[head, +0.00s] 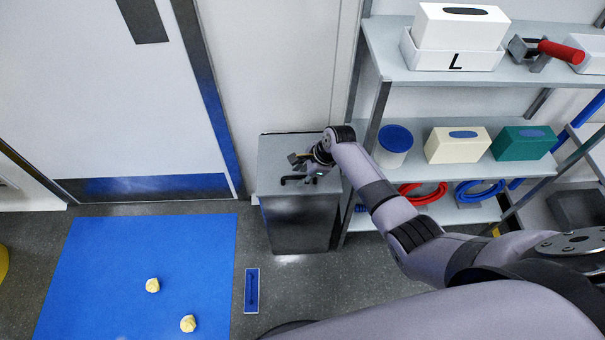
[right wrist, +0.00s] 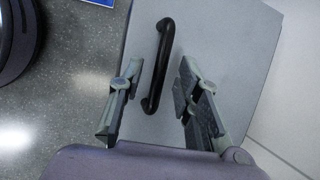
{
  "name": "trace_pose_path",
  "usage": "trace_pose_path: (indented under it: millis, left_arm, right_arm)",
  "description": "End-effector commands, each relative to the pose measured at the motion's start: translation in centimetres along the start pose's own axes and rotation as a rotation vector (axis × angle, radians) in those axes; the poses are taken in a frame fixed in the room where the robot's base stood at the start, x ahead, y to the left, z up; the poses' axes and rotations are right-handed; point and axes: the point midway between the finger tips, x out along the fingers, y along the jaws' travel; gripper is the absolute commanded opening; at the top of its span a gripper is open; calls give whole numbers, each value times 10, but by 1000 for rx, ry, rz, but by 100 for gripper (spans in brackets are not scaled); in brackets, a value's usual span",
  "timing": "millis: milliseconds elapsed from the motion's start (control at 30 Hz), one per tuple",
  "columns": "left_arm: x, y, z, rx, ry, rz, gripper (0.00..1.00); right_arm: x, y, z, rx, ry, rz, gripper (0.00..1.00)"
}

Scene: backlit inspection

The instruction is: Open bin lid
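The grey metal bin (head: 300,222) stands on the floor against the wall, between the door and the shelves. Its flat lid (head: 277,150) looks closed. A black bar handle (right wrist: 158,65) runs along the lid in the right wrist view, with the two fingers of my right gripper (right wrist: 160,78) spread on either side of it. The fingers look apart from the handle; how high they are above the lid is hard to tell. In the head view my right gripper (head: 304,165) is over the lid and hides part of the handle. My left gripper is not in view.
A metal shelf unit (head: 385,60) with boxes and a blue-lidded tub (head: 394,146) stands right of the bin. A blue mat (head: 130,260) with two crumpled yellow pieces (head: 153,285) lies at left.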

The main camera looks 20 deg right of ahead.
Motion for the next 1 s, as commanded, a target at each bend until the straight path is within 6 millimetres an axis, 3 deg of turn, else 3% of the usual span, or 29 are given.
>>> trace_pose_path:
  millis: [500, 1000]
  left_arm:
    - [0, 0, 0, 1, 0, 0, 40]
    - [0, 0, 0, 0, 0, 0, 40]
  right_arm:
    - [0, 0, 0, 0, 0, 0, 0]
    - [0, 0, 0, 0, 1, 0, 0]
